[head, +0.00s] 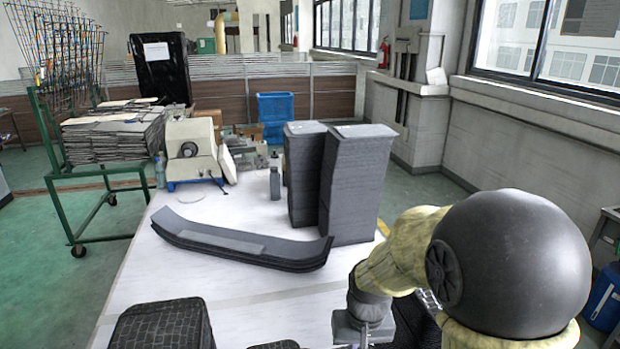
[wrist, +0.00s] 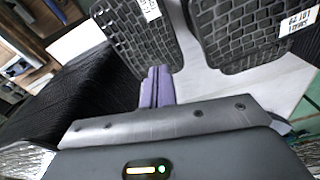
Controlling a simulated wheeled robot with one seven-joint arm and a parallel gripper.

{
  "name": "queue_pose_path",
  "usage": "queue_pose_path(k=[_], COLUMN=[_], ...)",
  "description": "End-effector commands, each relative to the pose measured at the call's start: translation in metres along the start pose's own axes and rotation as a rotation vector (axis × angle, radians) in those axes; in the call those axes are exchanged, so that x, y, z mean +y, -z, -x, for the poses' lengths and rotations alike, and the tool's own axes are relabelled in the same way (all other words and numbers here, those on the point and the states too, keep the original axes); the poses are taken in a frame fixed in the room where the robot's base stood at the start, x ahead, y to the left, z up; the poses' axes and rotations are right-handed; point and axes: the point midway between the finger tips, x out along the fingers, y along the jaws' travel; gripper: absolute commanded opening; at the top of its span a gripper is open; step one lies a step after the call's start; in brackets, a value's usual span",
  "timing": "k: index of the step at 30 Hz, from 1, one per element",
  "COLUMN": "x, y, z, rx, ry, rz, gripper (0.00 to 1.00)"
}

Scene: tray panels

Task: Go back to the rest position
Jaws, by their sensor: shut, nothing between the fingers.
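My gripper (wrist: 157,88) shows in the wrist view with its two purple fingers pressed together and nothing between them. It points toward a white table surface between two dark, grid-textured tray panels. One panel (wrist: 140,35) is at the upper middle, and the other panel (wrist: 235,35) is at the upper right with a white label. In the head view my arm comes in from the lower right; the fingers are not visible there. A curved stack of dark panels (head: 240,245) lies on the white table (head: 140,285). Two tall grey stacks (head: 352,185) stand behind it.
A dark textured block (head: 162,325) sits at the table's near edge. A grey bottle (head: 275,184) and a cream machine (head: 190,150) stand farther back. A green cart (head: 52,165) is at the left. The table's left middle is clear.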

Motion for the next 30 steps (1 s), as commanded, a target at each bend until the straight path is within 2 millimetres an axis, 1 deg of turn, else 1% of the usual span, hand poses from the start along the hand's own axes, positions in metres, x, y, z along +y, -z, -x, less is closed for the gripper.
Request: queue_pose_path(k=[1,3,6,9,12,30], x=[0.016,0.032,0.047,0.054,0.056,0.055], y=[-0.016,-0.036,-0.06,-0.073,-0.077,-0.076], z=[0.003,0.006,0.008,0.008,0.009,0.009], rx=[0.029,0.066,0.109,0.132,0.137,0.135], ry=[-0.005,-0.014,-0.027,-0.036,-0.039,-0.038], rz=[-0.019,-0.031,-0.044,-0.046,-0.047,-0.046], gripper=[0.0,0.0,0.0,0.0,0.0,0.0])
